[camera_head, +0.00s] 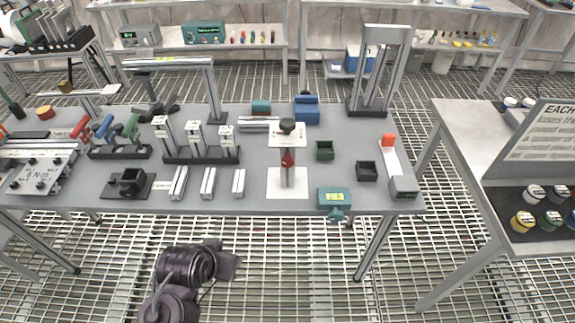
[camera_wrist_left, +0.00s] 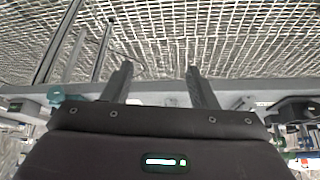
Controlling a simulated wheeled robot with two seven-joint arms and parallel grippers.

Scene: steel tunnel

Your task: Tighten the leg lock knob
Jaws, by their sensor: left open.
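A teal star-shaped knob (camera_head: 337,214) sits at the front edge of the table, just below a teal box with a lit display (camera_head: 334,197). It looks like the leg lock knob. A teal part (camera_wrist_left: 57,94) at the table edge, left in the left wrist view, seems to be the same knob. My left gripper (camera_head: 230,266) is in front of the table, over the grated floor, left of the knob and apart from it. Its two fingers (camera_wrist_left: 158,72) are spread with nothing between them. My right gripper is not in view.
The grey table (camera_head: 260,207) holds clamps, blocks, bins and a red-stemmed stand (camera_head: 288,160). Metal table legs (camera_head: 376,245) stand under its front right. A side table (camera_head: 465,160) with a sign and several jars is at right. Grated floor in front is open.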

